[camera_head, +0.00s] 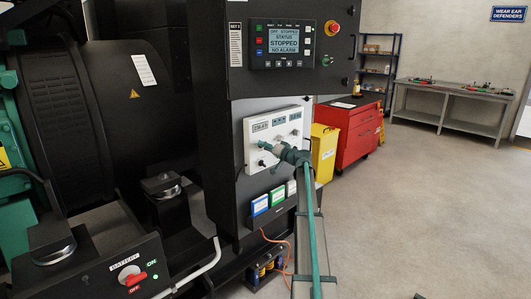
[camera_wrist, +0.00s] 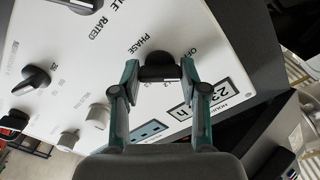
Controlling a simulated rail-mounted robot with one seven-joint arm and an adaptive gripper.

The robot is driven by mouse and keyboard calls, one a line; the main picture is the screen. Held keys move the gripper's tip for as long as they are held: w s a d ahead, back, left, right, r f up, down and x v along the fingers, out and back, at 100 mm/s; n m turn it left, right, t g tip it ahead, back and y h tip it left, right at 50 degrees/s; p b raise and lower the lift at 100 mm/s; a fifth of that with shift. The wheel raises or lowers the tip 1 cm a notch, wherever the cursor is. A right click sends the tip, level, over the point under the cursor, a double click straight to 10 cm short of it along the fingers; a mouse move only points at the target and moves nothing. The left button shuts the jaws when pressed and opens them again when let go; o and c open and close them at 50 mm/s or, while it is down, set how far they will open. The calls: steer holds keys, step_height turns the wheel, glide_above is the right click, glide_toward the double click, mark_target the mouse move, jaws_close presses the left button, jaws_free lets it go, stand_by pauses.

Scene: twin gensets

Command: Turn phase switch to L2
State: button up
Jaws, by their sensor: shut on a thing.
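The phase switch (camera_wrist: 158,72) is a black rotary knob on a white panel (camera_wrist: 110,75), with the word PHASE and the marks OFF and L2 beside it in the wrist view. My gripper (camera_wrist: 159,68) has its two teal fingers on opposite sides of this knob, shut on it. Where the knob's pointer stands is hidden between the fingers. In the head view the white panel (camera_head: 252,164) is on the side of the black cabinet. There my gripper (camera_head: 262,145) reaches the panel's front, and the knob itself is too small and covered to make out.
The genset controller (camera_head: 288,45) with a red emergency button (camera_head: 332,27) is above. A yellow bin (camera_head: 323,150) and red tool cabinet (camera_head: 352,132) stand behind.

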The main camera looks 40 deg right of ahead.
steer(key=shift+m+b, duration=0.75)
steer(key=shift+m, duration=6.25)
steer(key=o, duration=1.1)
steer(key=shift+o, duration=0.2)
steer(key=shift+s, duration=0.1)
steer(key=s+d, duration=0.1)
steer(key=s, duration=1)
steer(key=shift+s+d, duration=0.35)
